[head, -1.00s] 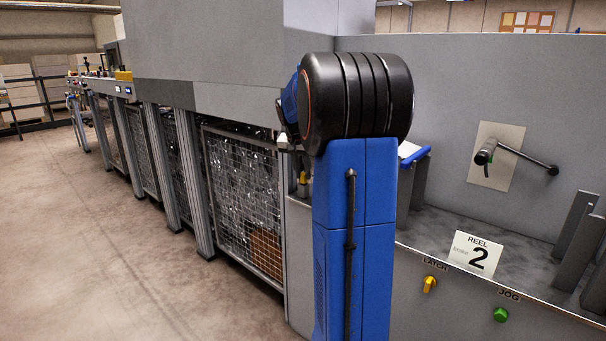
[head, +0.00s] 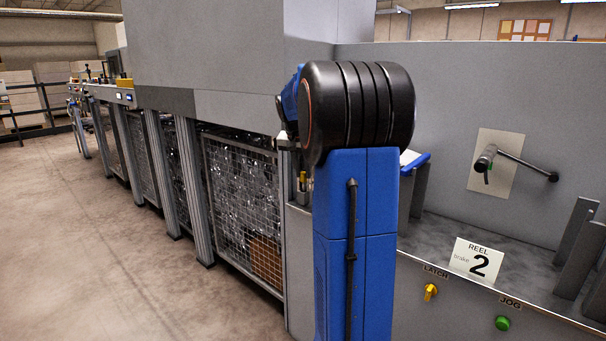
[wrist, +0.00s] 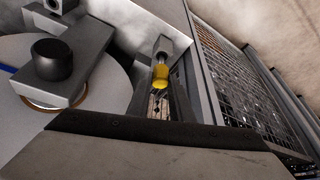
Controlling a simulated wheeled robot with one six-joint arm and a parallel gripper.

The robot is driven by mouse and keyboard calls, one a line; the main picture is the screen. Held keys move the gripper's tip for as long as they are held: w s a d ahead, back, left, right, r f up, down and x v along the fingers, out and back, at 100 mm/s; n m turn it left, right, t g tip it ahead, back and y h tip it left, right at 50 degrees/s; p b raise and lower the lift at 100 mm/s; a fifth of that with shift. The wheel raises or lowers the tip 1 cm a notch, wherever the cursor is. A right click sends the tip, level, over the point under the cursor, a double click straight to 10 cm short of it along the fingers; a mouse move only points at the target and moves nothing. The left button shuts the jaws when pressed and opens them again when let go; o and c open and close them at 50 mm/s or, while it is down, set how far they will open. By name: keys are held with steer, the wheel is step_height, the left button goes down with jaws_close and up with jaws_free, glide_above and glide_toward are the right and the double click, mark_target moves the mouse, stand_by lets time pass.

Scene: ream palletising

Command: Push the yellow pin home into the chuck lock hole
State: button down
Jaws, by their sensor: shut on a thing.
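The yellow pin (wrist: 160,76) shows in the wrist view as a short yellow rounded end, close against a grey cylindrical part (wrist: 163,48). My gripper (wrist: 160,98) reaches up from the bottom of the wrist view and is shut on the pin. In the head view my blue arm with its black joint hides most of the gripper, and a small yellow bit (head: 303,181) shows just left of the arm. The chuck lock hole is not clearly visible, and I cannot tell how deep the pin sits.
A pale disc (wrist: 30,105) with a grey arm and black knob (wrist: 64,60) lies left in the wrist view. A mesh cage (head: 243,205) stands beside the work spot. Right of my arm are a REEL 2 sign (head: 476,260), a yellow latch knob (head: 430,291) and a green button (head: 502,323).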

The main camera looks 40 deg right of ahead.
mark_target(303, 173)
steer(key=shift+r, duration=0.95)
steer(key=shift+r, duration=2)
steer(key=shift+f, duration=0.1)
